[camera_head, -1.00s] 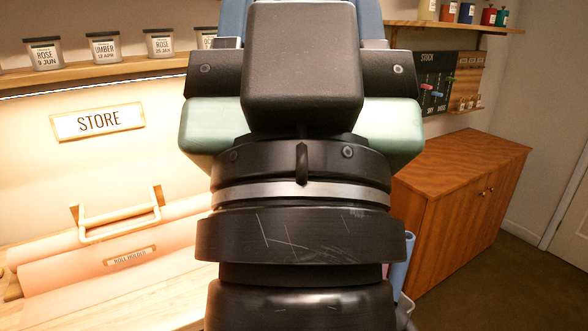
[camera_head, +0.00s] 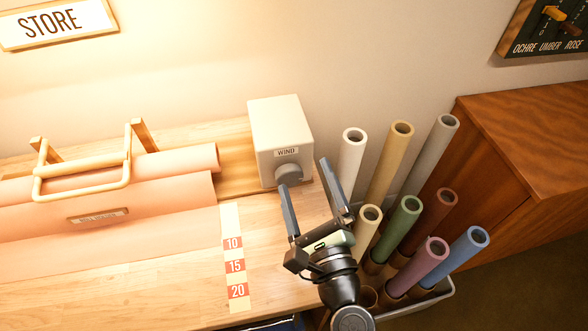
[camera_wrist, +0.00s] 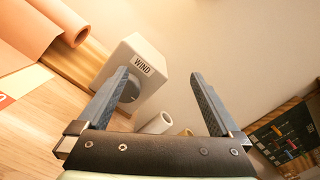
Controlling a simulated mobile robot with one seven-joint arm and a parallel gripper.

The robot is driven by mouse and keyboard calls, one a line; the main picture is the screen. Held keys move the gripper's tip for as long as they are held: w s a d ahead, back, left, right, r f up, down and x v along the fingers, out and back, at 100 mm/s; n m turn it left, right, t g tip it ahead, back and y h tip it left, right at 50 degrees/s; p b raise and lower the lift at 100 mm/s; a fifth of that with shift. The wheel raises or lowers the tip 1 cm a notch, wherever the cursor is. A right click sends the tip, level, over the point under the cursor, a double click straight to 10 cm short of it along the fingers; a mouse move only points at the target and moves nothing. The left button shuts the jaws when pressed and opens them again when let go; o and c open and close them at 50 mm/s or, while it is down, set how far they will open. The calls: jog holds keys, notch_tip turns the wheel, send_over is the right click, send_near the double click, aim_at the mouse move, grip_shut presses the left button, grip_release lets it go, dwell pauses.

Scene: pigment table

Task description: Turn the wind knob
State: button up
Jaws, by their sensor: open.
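The wind knob (camera_head: 288,174) is a grey round knob on the front of a cream box (camera_head: 281,124) labelled WIND, standing on the wooden bench. My gripper (camera_head: 304,173) is open and empty, its two long grey fingers pointing toward the box. In the head view the left fingertip is close to the knob and the right finger is off to its right. In the wrist view the knob (camera_wrist: 131,90) is partly hidden behind the left finger, and the gap between the fingers shows mostly wall. I cannot tell whether the left finger touches the knob.
A pink paper roll (camera_head: 180,190) in a wooden holder lies left of the box. A numbered strip (camera_head: 235,255) runs along the bench. Several coloured tubes (camera_head: 408,211) stand upright in a bin close to the right of my gripper. A wooden cabinet (camera_head: 535,140) stands farther right.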

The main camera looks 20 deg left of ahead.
aim_at(290, 179)
jog(key=s+f+m, duration=0.2)
jog(key=s+d+f+m, duration=0.1)
jog(key=f+m, duration=0.2)
jog(key=s+d+f+m+h, duration=0.1)
jog(key=s+f+m, duration=0.1)
jog(key=shift+s+f+m, duration=0.3)
jog(key=shift+f, duration=0.1)
jog(key=p+x, duration=0.1)
jog(key=x, duration=1.2)
jog(key=shift+p, duration=0.4)
jog(key=c, duration=1.3)
jog(key=shift+f, duration=0.1)
